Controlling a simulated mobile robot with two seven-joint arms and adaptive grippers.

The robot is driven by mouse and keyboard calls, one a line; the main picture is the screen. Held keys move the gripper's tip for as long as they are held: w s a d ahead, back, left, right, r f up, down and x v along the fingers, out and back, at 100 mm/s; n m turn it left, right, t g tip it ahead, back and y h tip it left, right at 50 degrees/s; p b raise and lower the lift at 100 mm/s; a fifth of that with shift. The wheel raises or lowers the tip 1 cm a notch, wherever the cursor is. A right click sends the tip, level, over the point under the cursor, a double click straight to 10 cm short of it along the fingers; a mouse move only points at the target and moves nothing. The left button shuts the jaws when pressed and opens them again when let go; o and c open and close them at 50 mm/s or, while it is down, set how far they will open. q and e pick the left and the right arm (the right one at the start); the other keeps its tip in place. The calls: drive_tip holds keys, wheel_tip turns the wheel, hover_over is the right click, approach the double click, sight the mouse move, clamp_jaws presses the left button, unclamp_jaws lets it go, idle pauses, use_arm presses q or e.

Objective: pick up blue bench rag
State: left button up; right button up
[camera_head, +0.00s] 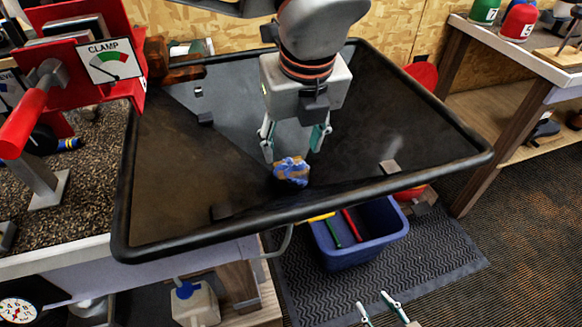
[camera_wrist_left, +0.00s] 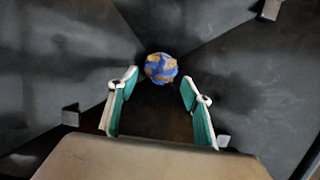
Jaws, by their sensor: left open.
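The blue bench rag (camera_head: 291,171) is a crumpled ball, blue with tan-orange patches. It lies at the low part of the black sloped tray (camera_head: 170,190), near its front side. My left gripper (camera_head: 292,152) points down into the tray with its fingers spread, just above and behind the rag in the head view. In the left wrist view the rag (camera_wrist_left: 160,68) shows beyond and between the open fingertips (camera_wrist_left: 159,80), with nothing held. My right gripper (camera_head: 378,300) shows only its fingertips at the bottom edge, apart and empty.
The tray has a raised black rim and small grey blocks (camera_head: 390,166) on its walls. A red clamp fixture (camera_head: 70,60) stands at the left. A blue bin (camera_head: 357,250) sits on the floor mat below. A side bench (camera_head: 540,60) is at the right.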

sight(291, 167)
use_arm(q)
drive_tip(key=shift+f, duration=0.7)
drive_tip(key=x, duration=0.5)
drive_tip(key=shift+w+d+f+b, duration=0.1)
drive_tip(key=shift+w+f+b, duration=0.1)
drive_tip(key=shift+b, duration=0.1)
drive_tip(key=c, duration=0.8)
